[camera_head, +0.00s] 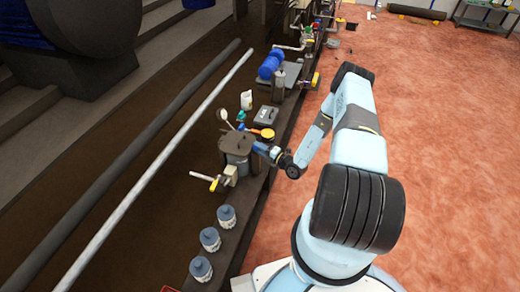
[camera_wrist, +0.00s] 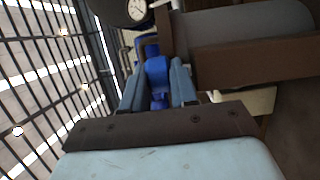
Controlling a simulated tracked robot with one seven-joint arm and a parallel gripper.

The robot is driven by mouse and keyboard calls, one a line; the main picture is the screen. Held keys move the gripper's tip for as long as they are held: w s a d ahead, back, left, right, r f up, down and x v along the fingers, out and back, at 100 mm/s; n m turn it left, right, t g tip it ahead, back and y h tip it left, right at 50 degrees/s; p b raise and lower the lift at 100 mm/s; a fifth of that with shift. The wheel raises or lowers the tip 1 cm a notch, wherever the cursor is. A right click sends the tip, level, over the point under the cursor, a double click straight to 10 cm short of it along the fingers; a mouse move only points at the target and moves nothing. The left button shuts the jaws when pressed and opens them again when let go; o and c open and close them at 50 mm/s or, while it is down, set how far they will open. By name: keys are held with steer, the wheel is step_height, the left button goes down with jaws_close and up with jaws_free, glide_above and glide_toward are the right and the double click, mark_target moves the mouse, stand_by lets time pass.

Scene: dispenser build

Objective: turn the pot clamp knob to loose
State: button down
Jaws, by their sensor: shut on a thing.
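The pot (camera_head: 237,157) is a grey vessel under a brown lid, standing on the bench left of my arm's end. My gripper (camera_head: 262,149) reaches in from the right, low beside the pot's right side. In the wrist view, my gripper (camera_wrist: 157,88) has its two grey-blue fingers closed on either side of a blue knob (camera_wrist: 156,68). The knob sits beside a brown bar and the grey pot body (camera_wrist: 245,24). The knob's turn position cannot be told. In the head view, my gripper largely hides the knob.
A round gauge (camera_head: 222,114) stands behind the pot. A yellow-handled valve (camera_head: 213,182) sticks out at its front left. A blue cylinder (camera_head: 270,64) is farther back. Red floor (camera_head: 450,150) to the right is clear.

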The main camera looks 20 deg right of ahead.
steer(key=shift+d+f, duration=0.1)
steer(key=shift+n+g+y, duration=0.3)
steer(key=shift+y, duration=0.1)
steer(key=n+g+y, duration=0.4)
steer(key=g, duration=0.1)
steer(key=shift+w+d+f+n+g, duration=0.1)
steer(key=shift+w+n+g, duration=0.1)
steer(key=shift+n+g, duration=0.1)
steer(key=n+g+y, duration=0.1)
steer(key=g, duration=0.1)
steer(key=n+g+y, duration=0.1)
steer(key=n+g, duration=0.1)
steer(key=shift+w+g, duration=0.15)
steer(key=shift+g, duration=0.25)
steer(key=shift+n+g, duration=0.4)
steer(key=shift+g, duration=0.2)
steer(key=shift+f+n+g, duration=0.1)
steer(key=shift+n+g, duration=0.2)
steer(key=c, duration=1.2)
jaws_free()
steer(key=shift+o, duration=0.2)
